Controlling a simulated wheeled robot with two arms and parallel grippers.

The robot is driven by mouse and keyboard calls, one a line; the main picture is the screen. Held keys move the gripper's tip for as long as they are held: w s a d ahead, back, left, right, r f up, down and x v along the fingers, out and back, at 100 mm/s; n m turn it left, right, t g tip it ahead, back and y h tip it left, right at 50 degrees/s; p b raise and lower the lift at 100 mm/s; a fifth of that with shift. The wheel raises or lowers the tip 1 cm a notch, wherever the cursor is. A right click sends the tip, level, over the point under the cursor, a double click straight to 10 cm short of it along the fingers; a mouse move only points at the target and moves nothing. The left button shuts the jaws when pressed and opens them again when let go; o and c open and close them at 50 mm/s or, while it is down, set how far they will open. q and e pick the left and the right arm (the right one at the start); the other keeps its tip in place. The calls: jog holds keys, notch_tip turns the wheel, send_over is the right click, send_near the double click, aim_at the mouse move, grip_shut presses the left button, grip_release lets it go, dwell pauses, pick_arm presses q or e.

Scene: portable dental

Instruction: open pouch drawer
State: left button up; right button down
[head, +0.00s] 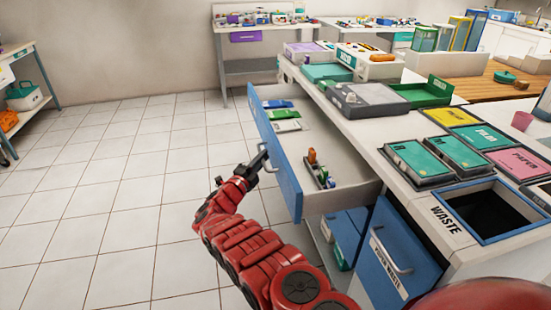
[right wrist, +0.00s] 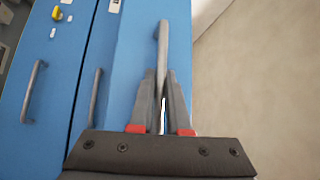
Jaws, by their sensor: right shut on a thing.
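The drawer (head: 277,152) with a blue front stands pulled out from the white counter in the head view. Inside lie blue, green and white pouches (head: 285,114) toward the far end and a small dark tray (head: 318,176) with orange and green items nearer me. My right gripper (head: 263,158) is at the handle on the drawer's outer face. In the right wrist view the gripper (right wrist: 163,95) is shut on the grey bar handle (right wrist: 162,45). The fingertips hide part of the handle. My left gripper is not in view.
Below the open drawer is a blue bin (head: 346,238). A blue waste drawer front (head: 400,255) with its own handle is at the lower right. The counter top holds a green tray (head: 425,92) and labelled boxes. The tiled floor (head: 110,190) to the left is clear.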

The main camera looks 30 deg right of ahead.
jog(key=shift+w+a+f, duration=0.1)
jog(key=shift+a, duration=0.5)
jog(key=c, duration=0.9)
grip_release()
jog(key=p+v, duration=0.4)
jog(key=v, duration=1.3)
jog(key=shift+a+p, duration=0.15)
jog(key=shift+p, duration=0.25)
